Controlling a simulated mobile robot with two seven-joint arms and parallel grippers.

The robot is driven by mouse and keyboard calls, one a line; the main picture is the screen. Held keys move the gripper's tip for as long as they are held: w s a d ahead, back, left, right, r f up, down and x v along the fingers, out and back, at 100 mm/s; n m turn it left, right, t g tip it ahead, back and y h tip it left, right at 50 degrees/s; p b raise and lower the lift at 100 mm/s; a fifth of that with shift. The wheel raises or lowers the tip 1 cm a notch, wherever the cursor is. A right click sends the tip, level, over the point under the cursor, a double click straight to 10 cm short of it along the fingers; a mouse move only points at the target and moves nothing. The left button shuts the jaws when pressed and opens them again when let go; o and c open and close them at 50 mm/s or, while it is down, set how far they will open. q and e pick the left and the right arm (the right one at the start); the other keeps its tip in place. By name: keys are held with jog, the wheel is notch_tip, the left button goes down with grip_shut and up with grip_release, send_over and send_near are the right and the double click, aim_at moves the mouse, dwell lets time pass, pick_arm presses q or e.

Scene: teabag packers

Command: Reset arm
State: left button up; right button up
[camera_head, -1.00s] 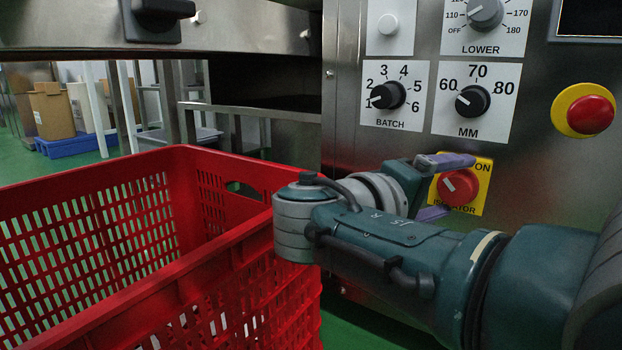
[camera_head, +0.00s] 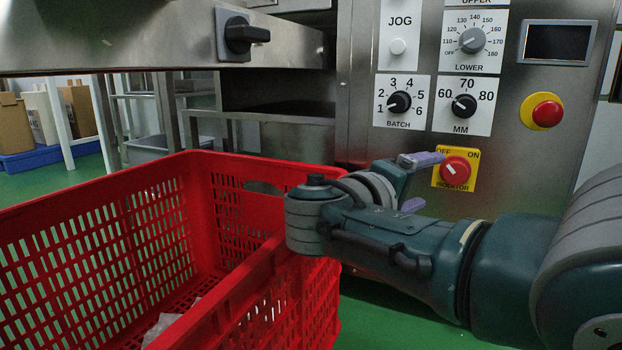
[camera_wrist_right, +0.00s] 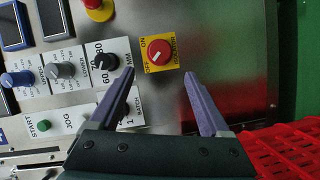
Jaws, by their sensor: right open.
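My right arm reaches in from the right in the head view. Its gripper (camera_head: 426,181) has purple-grey fingers and points at the control panel (camera_head: 350,110). The right wrist view shows the same gripper (camera_wrist_right: 160,76) with its fingers spread and nothing between them. The red isolator knob (camera_head: 456,170) on its yellow plate lies beyond the fingertips. The knob also shows in the right wrist view (camera_wrist_right: 159,50), apart from both fingers. My left arm and gripper are not in view.
A red slatted crate (camera_head: 250,170) stands close at the left, beside my right wrist. A pale item (camera_head: 160,328) lies in it. The panel carries a batch dial (camera_head: 399,102), an MM dial (camera_head: 464,105) and a red stop button (camera_head: 547,113). Green floor shows below.

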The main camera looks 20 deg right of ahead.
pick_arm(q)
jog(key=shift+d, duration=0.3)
pick_arm(e)
jog(key=shift+d, duration=0.15)
jog(key=s+a+f+g+y, duration=0.1)
jog(key=s+a+f+y, duration=0.35)
jog(key=s+f, duration=0.4)
jog(key=s+a+f+g+y, duration=0.1)
jog(key=s+a+f+y, duration=0.3)
jog(key=s+f, duration=0.45)
jog(key=s+a+r+y, duration=0.3)
jog(key=s+a+y, duration=0.4)
jog(key=s, duration=0.4)
pick_arm(q)
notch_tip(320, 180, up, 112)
jog(key=p, duration=11.1)
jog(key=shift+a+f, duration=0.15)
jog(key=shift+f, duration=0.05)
pick_arm(e)
notch_tip(320, 180, up, 113)
jog(key=shift+s+a+f+n+y, duration=0.15)
jog(key=shift+s+a+n+y, duration=0.1)
jog(key=shift+n+y, duration=0.15)
